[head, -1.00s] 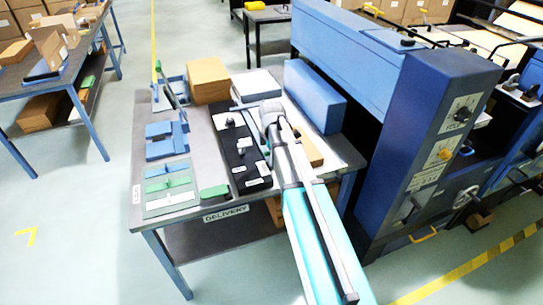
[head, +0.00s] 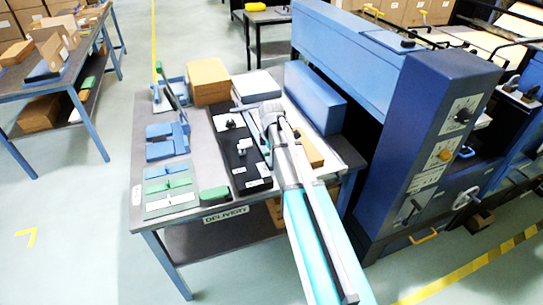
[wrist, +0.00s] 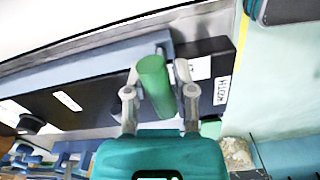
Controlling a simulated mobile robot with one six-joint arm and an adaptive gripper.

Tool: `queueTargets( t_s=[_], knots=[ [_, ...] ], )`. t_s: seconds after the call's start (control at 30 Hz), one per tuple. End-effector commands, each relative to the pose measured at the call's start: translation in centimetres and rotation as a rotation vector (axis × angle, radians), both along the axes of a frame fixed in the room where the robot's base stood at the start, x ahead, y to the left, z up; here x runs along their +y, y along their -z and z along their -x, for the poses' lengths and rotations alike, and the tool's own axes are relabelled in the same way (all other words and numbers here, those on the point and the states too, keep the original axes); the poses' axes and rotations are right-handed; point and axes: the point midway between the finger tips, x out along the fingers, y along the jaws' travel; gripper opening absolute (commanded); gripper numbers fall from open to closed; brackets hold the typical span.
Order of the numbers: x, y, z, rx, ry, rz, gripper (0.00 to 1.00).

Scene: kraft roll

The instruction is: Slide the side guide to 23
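The black panel (head: 236,160) with white labels lies on the delivery table; one label in the wrist view (wrist: 222,91) seems to read WIDTH. A green cylindrical handle (wrist: 154,84) stands between the fingers of my gripper (wrist: 157,92), which look open around it with narrow gaps at the sides. Contact is not clear. In the head view my gripper (head: 269,108) is over the panel's right side and my arm hides the handle. A blue bar (wrist: 95,74) runs along the panel. The number scale cannot be read.
A brown stack (head: 208,82) and a white stack (head: 257,85) stand behind. A long blue box (head: 315,97) and the blue machine (head: 430,140) are at right. Green (head: 214,193) and blue (head: 160,150) pieces lie at left.

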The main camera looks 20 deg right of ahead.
Motion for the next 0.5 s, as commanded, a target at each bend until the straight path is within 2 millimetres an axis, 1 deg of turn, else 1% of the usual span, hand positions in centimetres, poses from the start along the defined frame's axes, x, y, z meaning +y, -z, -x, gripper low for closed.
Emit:
queueTargets(
  t_s=[0.03, 0.07, 0.5],
  knots=[
    [0.00, 0.00, 0.01, 0.000, 0.000, 0.000, 0.49],
    [0.00, 0.00, 0.01, 0.000, 0.000, 0.000, 0.52],
    [-0.01, 0.00, 0.13, 0.000, -0.001, 0.000, 0.52]
  ],
)
